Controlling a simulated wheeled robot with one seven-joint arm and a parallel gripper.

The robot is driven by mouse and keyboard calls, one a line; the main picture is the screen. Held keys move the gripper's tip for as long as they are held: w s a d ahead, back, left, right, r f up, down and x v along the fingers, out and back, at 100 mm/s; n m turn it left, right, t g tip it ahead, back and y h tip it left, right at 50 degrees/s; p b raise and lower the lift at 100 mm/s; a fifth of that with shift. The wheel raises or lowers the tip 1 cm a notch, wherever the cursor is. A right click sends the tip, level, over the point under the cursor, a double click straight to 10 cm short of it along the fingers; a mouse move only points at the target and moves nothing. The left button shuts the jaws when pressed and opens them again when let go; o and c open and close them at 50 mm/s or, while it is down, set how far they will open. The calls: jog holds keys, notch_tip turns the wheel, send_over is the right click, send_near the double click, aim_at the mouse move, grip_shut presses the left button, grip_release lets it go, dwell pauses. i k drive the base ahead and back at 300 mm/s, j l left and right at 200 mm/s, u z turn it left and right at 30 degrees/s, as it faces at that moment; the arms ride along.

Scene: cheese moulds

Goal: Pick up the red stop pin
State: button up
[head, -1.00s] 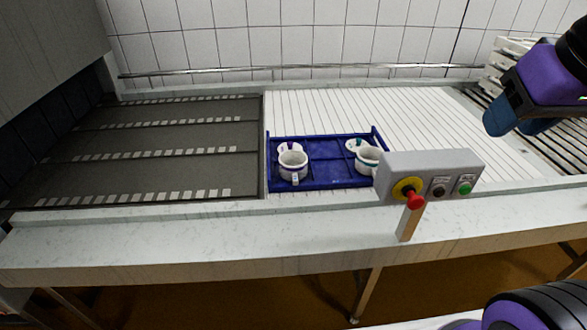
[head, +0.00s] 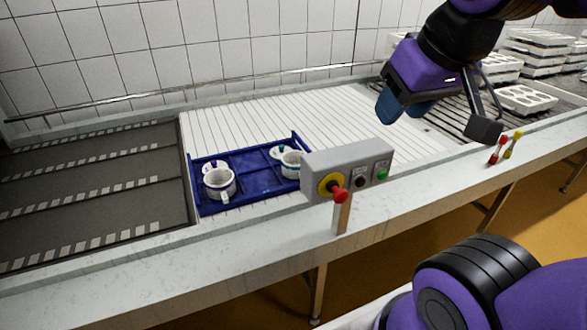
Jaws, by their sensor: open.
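The red stop pin (head: 498,149) stands at the right on the pale front ledge of the table. It looks red at both ends with a lighter middle, and leans slightly. A yellow pin (head: 513,144) with a reddish top stands close on its right. My gripper (head: 438,117) is open and empty, above and to the left of the red pin. A gap shows between the dark finger and the pin.
A grey control box (head: 346,172) with a red-knobbed lever stands on the front ledge, left of my gripper. A blue tray (head: 250,172) with white cups lies behind it. White moulds (head: 526,98) are stacked at the back right. The ledge between box and pins is clear.

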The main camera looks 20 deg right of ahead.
aim_at(504, 139)
jog(key=z, duration=1.9)
jog(key=i+l+u, duration=0.15)
jog(key=u, duration=0.3)
jog(key=i+l+u, duration=0.2)
jog(key=u, duration=0.3)
jog(key=i+l+u, duration=0.15)
jog(key=u, duration=0.3)
jog(key=i+l, duration=0.15)
jog(key=l, duration=0.3)
jog(key=i+l+u, duration=0.15)
jog(key=l, duration=0.75)
jog(key=i+l+u, duration=0.15)
jog(key=l, duration=0.3)
jog(key=i+l, duration=0.1)
jog(key=l, duration=0.4)
jog(key=u, duration=0.05)
